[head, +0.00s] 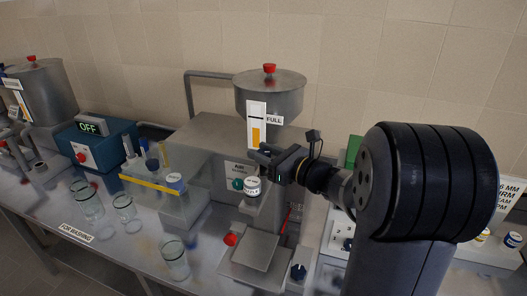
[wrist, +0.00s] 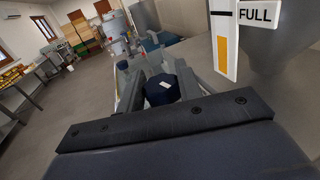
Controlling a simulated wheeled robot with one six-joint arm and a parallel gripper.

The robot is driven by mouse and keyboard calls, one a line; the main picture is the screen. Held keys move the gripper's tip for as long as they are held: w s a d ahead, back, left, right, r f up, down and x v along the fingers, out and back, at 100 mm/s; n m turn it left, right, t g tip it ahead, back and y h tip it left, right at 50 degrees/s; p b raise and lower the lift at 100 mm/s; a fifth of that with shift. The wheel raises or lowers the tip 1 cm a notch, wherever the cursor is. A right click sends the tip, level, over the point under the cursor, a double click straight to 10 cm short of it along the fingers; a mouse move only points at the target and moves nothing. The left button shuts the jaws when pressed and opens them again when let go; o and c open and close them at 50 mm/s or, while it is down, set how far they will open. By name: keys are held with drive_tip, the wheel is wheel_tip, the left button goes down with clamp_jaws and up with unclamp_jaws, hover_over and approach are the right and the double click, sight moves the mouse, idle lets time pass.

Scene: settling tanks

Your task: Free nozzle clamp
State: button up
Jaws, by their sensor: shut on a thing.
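My gripper (head: 264,155) is in front of the steel hopper machine, just below the hopper. In the wrist view, my gripper's fingers (wrist: 155,80) are closed around a dark blue knob (wrist: 163,91) with a white mark on top. Whether this knob is the nozzle clamp's own knob I cannot tell. In the head view the fingers hide it. Just below my gripper, a white round part (head: 252,188) sits on the machine's front, beside a green button (head: 237,184). The nozzle itself is not clearly visible.
A steel hopper (head: 270,96) with a red-knobbed lid and a FULL gauge (head: 257,125) stands close to my gripper. A square plate (head: 255,250) and another dark blue knob (head: 298,271) lie below. Glass beakers (head: 174,259) stand on the bench at left.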

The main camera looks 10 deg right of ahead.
drive_tip(key=shift+n+g+y, duration=1)
drive_tip(key=shift+g+y, duration=0.1)
drive_tip(key=shift+y, duration=0.1)
drive_tip(key=o, duration=1)
drive_tip(key=shift+c, duration=0.2)
drive_tip(key=shift+s+d, duration=0.1)
drive_tip(key=b+v, duration=0.2)
drive_tip(key=v, duration=0.8)
drive_tip(key=shift+s+d, duration=0.2)
